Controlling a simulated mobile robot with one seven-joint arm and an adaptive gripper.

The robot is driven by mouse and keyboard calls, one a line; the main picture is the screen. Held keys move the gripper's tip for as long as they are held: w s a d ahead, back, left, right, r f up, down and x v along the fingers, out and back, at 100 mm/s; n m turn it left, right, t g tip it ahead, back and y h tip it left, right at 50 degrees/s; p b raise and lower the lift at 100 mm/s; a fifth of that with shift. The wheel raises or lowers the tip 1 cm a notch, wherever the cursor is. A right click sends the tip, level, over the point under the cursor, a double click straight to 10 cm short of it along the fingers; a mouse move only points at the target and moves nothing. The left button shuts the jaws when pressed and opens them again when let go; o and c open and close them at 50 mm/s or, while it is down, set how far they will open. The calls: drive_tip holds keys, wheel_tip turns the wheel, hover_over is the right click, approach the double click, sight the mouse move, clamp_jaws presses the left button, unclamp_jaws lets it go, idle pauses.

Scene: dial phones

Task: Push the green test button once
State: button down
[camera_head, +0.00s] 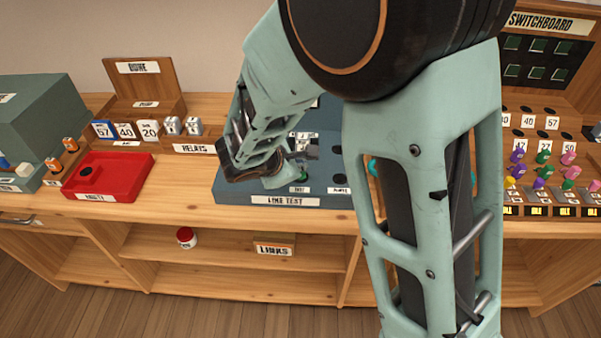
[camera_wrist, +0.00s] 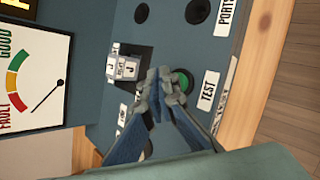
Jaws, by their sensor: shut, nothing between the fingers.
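The green test button (camera_wrist: 181,81) sits on the blue-grey line test panel, beside a white "TEST" label (camera_wrist: 208,91). In the wrist view my gripper (camera_wrist: 158,76) is shut and empty, its fingertips right at the button's edge and covering part of it. I cannot tell whether they touch it. In the head view the line test panel (camera_head: 235,190) stands on the bench under my arm, and the green button (camera_head: 302,174) shows only as a small patch near my gripper, whose fingertips are largely hidden.
A gauge (camera_wrist: 35,80) marked "FAULT" and "GOOD" and a white block (camera_wrist: 124,68) are on the panel. A red tray (camera_head: 132,172) lies to the left. The switchboard (camera_head: 548,130) with coloured plugs stands to the right. Bare bench lies between tray and panel.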

drive_tip(key=shift+f, duration=0.1)
idle(0.3)
drive_tip(key=shift+f+b, duration=0.35)
drive_tip(key=shift+b, duration=0.3)
drive_tip(key=shift+f+b, duration=0.5)
drive_tip(key=shift+b, duration=0.1)
idle(0.4)
drive_tip(key=shift+r, duration=0.15)
drive_tip(key=shift+r+p, duration=0.65)
drive_tip(key=shift+r, duration=0.15)
drive_tip(key=shift+r+p, duration=1.85)
drive_tip(key=shift+r, duration=0.7)
